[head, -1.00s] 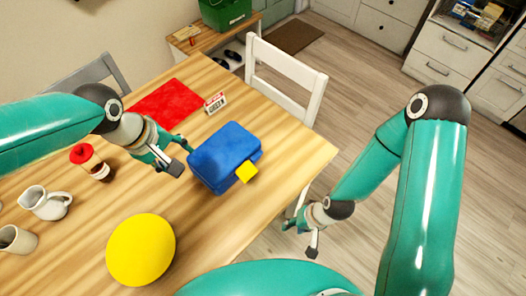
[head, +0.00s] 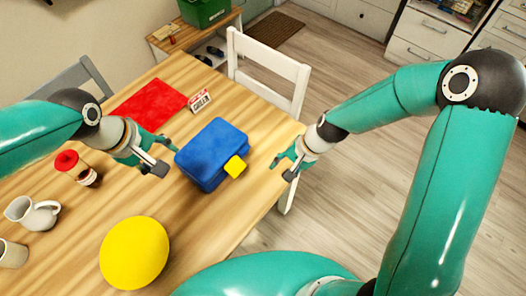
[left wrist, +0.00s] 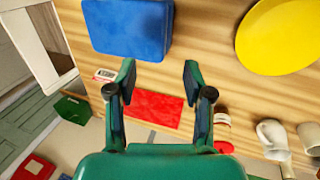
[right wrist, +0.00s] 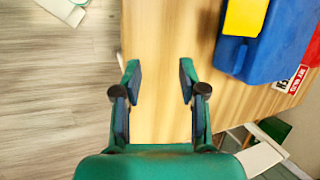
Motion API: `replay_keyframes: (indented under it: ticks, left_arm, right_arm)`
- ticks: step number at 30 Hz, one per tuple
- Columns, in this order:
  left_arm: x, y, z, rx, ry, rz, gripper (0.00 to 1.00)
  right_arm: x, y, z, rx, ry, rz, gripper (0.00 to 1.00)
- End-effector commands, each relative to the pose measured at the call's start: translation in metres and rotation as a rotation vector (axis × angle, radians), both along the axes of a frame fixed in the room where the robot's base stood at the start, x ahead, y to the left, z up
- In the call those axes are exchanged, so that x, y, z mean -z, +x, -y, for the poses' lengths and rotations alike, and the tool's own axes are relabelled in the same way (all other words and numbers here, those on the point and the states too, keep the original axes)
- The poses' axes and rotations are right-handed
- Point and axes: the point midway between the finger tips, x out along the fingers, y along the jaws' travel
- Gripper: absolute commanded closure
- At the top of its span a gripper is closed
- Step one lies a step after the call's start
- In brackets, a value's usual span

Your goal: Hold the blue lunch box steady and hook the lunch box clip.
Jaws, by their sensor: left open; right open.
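The blue lunch box (head: 212,150) lies on the wooden table near its right edge. Its yellow clip (head: 235,167) sticks out on the side toward my right gripper. The box also shows in the left wrist view (left wrist: 130,25), and the clip in the right wrist view (right wrist: 246,16). My left gripper (head: 165,158) is open and empty, just left of the box and apart from it. My right gripper (head: 283,166) is open and empty over the table's right edge, a short way right of the clip. Whether the clip is hooked cannot be told.
A yellow round object (head: 135,252) is in front of the box. A red mat (head: 148,104) and a small sign (head: 201,100) lie behind it. A white chair (head: 268,72) is beyond the table.

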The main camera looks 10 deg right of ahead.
Motion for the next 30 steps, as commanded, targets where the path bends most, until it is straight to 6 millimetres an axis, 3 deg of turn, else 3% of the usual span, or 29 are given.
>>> replay_keyframes:
  ticks: [3,9,20,30]
  left_arm:
    - [0.0,0.0,0.0,0.0,0.0,0.0,0.48]
    - [0.0,0.0,0.0,-0.001,0.0,0.0,0.48]
    - [0.009,0.001,0.001,0.0,0.001,-0.004,0.48]
    - [0.061,0.01,0.014,0.002,0.002,-0.007,0.48]
  right_arm:
    - [-0.031,0.011,-0.026,0.048,0.082,0.001,0.58]
    - [-0.06,0.02,-0.051,0.092,0.173,-0.002,0.58]
    - [-0.065,0.021,-0.056,0.101,0.19,-0.004,0.58]
    - [-0.065,0.021,-0.055,0.102,0.19,-0.004,0.58]
